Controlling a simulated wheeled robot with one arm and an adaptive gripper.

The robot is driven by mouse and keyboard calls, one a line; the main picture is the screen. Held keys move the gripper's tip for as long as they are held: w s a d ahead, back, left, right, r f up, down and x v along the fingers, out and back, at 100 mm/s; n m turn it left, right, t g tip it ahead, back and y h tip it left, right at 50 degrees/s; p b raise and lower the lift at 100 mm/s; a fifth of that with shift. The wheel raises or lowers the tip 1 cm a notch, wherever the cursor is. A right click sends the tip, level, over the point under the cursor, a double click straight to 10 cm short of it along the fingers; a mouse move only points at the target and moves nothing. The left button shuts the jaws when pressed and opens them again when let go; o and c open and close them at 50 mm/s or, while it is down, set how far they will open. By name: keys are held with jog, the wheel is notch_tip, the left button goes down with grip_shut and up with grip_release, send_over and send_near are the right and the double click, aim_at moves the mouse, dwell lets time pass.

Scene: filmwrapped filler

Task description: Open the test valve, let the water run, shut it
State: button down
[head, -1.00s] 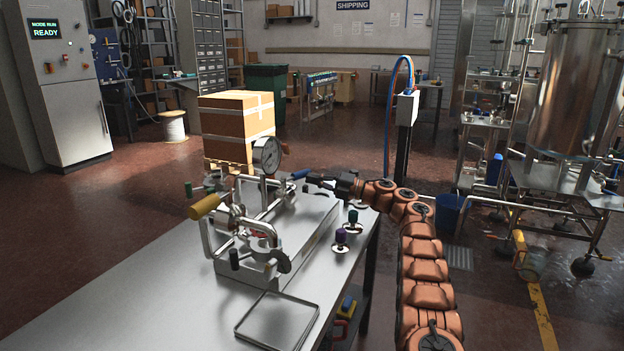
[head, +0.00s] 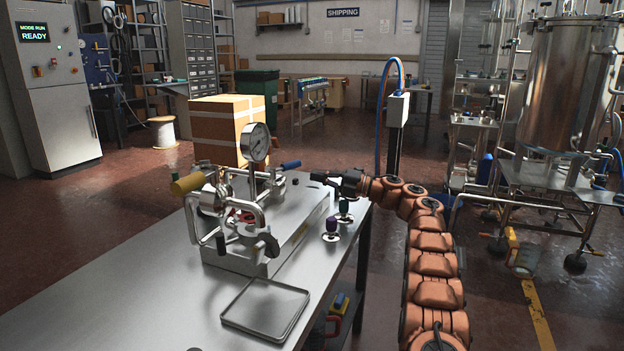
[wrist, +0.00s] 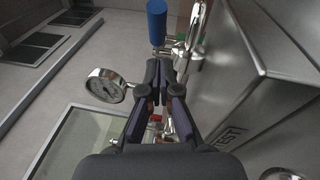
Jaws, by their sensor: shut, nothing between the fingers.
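A steel valve rig (head: 262,240) stands on the bench, with a round pressure gauge (head: 255,143) on top. A lever with a blue grip (head: 291,164) sticks out to the right behind the gauge. The blue grip (wrist: 156,22) also shows upright at the top of the wrist view, beyond the fingertips. My gripper (head: 318,177) is shut and empty, right of the blue grip and apart from it. In the wrist view my gripper (wrist: 158,75) points towards the pipework below the blue grip. A TEST label (wrist: 232,136) is on the rig's box. I see no running water.
An empty shallow tray (head: 265,309) lies in front. The bench's (head: 150,295) near left is clear. A cardboard box (head: 226,125) stands behind.

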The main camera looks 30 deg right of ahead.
jog(key=s+d+p, duration=0.4)
jog(key=d+p, duration=0.3)
jog(key=p, duration=0.1)
jog(key=shift+f, duration=0.4)
jog(key=shift+f, duration=0.1)
dwell(2.6)
